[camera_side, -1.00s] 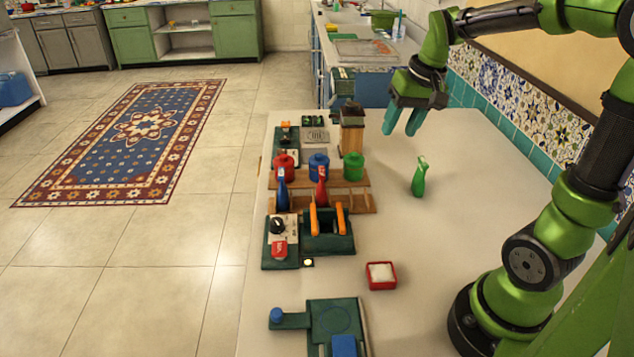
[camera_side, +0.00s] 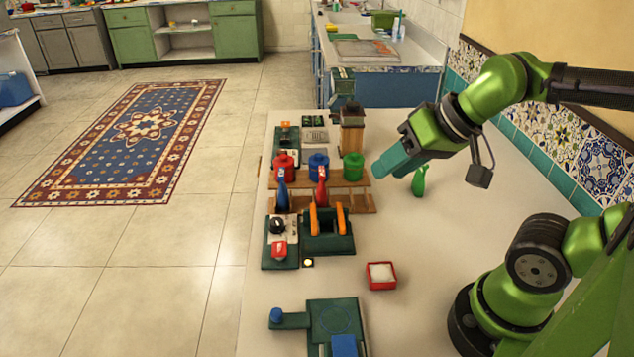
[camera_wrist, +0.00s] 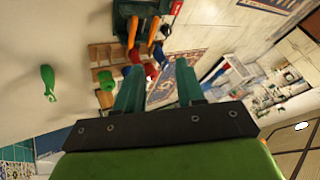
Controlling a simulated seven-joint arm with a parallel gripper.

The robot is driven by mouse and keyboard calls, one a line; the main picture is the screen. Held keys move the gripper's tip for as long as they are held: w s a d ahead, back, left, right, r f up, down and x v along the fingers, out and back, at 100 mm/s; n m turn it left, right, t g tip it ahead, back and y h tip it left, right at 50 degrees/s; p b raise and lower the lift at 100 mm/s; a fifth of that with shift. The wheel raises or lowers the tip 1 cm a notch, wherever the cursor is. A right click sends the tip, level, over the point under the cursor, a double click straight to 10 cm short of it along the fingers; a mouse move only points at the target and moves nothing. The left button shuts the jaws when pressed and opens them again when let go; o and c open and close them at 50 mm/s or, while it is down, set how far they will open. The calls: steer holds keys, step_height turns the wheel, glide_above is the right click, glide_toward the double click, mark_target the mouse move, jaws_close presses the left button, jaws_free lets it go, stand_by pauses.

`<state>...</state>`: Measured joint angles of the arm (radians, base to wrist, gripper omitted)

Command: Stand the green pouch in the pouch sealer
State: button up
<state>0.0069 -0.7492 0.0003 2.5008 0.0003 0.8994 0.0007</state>
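In the wrist view the green pouch (camera_wrist: 48,82) lies well left of the fingers. A dark green device with two orange bars (camera_side: 328,238), apparently the pouch sealer, stands in front of the rack; its orange bars (camera_wrist: 132,32) show at the top of the wrist view. My gripper (camera_side: 384,169) is tilted toward the rack, above the table. In the wrist view my gripper (camera_wrist: 160,88) has its teal fingers apart with nothing between them.
The wooden rack (camera_side: 358,203) has red, blue and green cylinders; blue (camera_side: 282,190) and red (camera_side: 321,188) pouch-like items stand before it. A knobbed box (camera_side: 280,243) adjoins the device. A red tray (camera_side: 381,276) and green station (camera_side: 335,320) are nearer. Table right of them is clear.

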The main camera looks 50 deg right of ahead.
steer(key=w+d+f+m+g+h, duration=0.1)
steer(key=w+d+m+g, duration=0.15)
steer(key=d, duration=0.45)
steer(key=w+d+f+m+g+h, duration=0.1)
steer(key=w+d, duration=0.3)
steer(key=d, duration=0.3)
steer(key=m+g, duration=0.2)
steer(key=g, duration=0.1)
glide_above(419, 179)
step_height(419, 179, down, 2)
steer(key=f, duration=0.1)
step_height(419, 179, up, 2)
steer(key=d, duration=0.2)
steer(key=shift+n+g, duration=0.35)
steer(key=f, duration=0.7)
steer(key=a+f, duration=0.1)
steer(key=f, duration=0.2)
steer(key=shift+s+f, duration=0.1)
steer(key=shift+f, duration=0.1)
steer(key=shift+a+f, duration=0.2)
steer(key=shift+f, duration=3)
steer(key=shift+w, duration=0.2)
jaws_close()
